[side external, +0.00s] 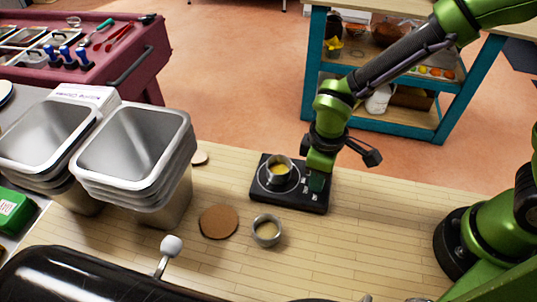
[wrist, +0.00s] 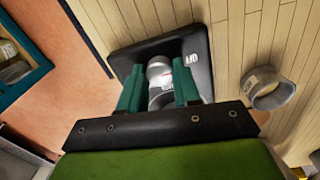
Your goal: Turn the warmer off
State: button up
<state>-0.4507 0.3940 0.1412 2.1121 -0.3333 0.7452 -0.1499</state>
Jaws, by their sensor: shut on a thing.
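The warmer (side external: 264,196) is a flat black plate on the wooden counter, with a white ring and small white markings on top. It also shows in the wrist view (wrist: 130,58). A small metal cup (side external: 279,170) with yellow contents stands on its ring. My gripper (side external: 317,182) reaches down to the warmer's right side, beside the cup. In the wrist view, its green fingers (wrist: 160,88) are shut on the warmer's knob, mostly hidden between them. The knob's setting cannot be read.
A second metal cup (side external: 267,230) and a round brown disc (side external: 218,222) lie in front of the warmer. Stacked metal pans (side external: 135,160) stand at left. A black appliance (side external: 90,280) fills the front left. Counter to the right (side external: 375,220) is clear.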

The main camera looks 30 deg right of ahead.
jog(key=o, duration=1.1)
jog(key=shift+c, duration=0.2)
notch_tip(320, 180, up, 17)
jog(key=shift+s+a, duration=0.15)
jog(key=shift+a, duration=0.05)
